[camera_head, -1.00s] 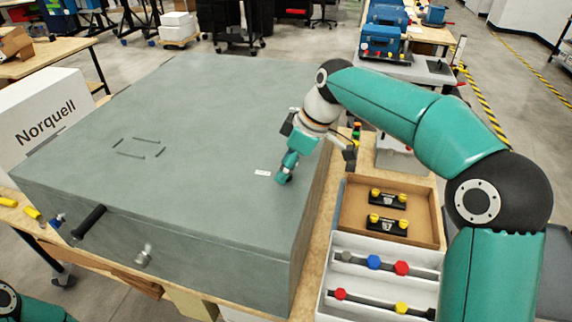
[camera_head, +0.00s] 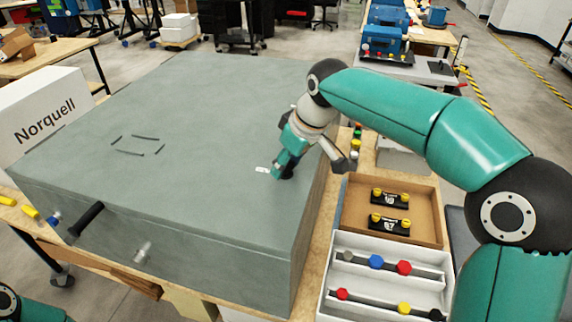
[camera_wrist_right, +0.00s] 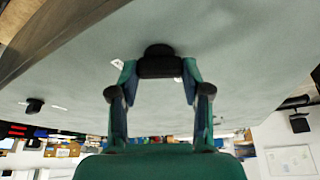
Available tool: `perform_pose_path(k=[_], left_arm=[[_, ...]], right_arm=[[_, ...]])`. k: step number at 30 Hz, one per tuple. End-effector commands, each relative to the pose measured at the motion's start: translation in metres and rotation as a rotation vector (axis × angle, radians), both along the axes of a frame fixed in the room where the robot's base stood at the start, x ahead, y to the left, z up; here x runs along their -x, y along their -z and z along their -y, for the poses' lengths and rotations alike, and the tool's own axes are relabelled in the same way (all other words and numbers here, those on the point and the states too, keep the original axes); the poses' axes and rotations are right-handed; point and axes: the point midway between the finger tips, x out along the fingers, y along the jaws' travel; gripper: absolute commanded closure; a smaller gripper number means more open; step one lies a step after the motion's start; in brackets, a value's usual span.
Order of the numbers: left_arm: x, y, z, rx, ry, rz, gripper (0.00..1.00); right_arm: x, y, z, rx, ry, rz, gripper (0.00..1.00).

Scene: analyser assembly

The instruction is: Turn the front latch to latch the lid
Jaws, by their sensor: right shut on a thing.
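The large grey analyser case has its lid (camera_head: 190,130) lying flat and closed. A small black latch knob (camera_head: 289,174) sits on the lid's right part, next to a white label (camera_head: 263,170), partly hidden by my right gripper (camera_head: 282,172). In the right wrist view, the fingers of my right gripper (camera_wrist_right: 160,75) stand on both sides of the black latch knob (camera_wrist_right: 160,62) and are shut on it. The knob's exact turn angle is hard to tell. A second black knob (camera_wrist_right: 35,105) shows farther off in that view. My left gripper is not in view.
A black handle (camera_head: 86,220) and a metal fitting (camera_head: 142,253) stick out of the case's front. A cardboard tray (camera_head: 427,208) with black parts and a white tray (camera_head: 384,276) with coloured knobs stand to the right. A Norquell box (camera_head: 45,118) stands at left.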

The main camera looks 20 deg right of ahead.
Motion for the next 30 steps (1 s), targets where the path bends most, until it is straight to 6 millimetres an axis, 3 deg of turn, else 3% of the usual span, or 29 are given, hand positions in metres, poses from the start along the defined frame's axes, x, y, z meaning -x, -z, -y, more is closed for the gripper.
perform_pose_path(k=[30], left_arm=[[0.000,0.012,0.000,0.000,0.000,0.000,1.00]], right_arm=[[-0.003,-0.003,-0.005,-0.004,0.935,0.012,0.87]])
